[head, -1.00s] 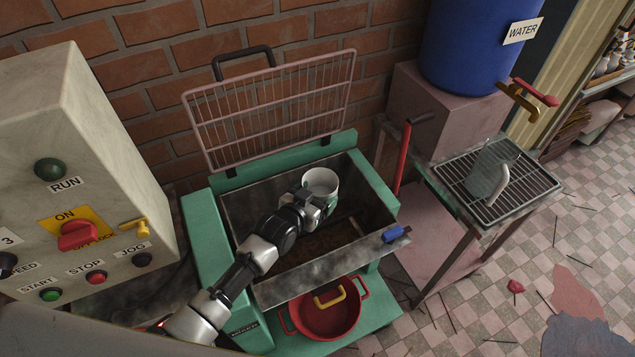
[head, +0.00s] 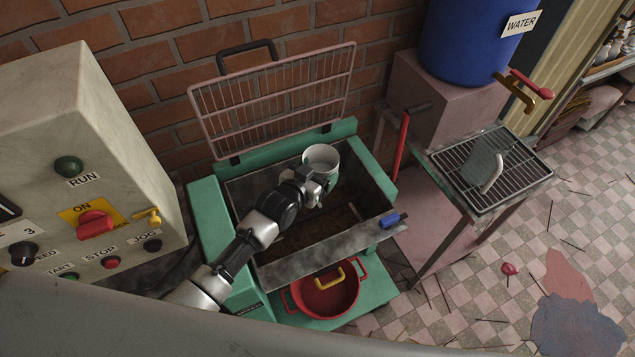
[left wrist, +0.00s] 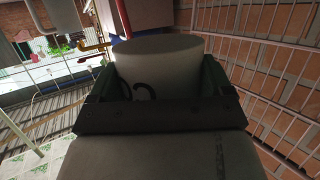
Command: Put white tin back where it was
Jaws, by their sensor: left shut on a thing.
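The white tin (head: 321,158) is in my left gripper (head: 322,182), over the back right part of the green machine's open hopper (head: 232,192). It is open at the top and looks roughly upright. In the left wrist view the tin (left wrist: 160,68) fills the middle, with the gripper's fingers (left wrist: 158,88) on both sides of it. The gripper is shut on the tin. My right gripper is not in view.
The hopper's wire grid lid (head: 275,100) stands raised at the back. A red pot (head: 325,300) sits below the hopper. A control box (head: 80,150) stands left.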

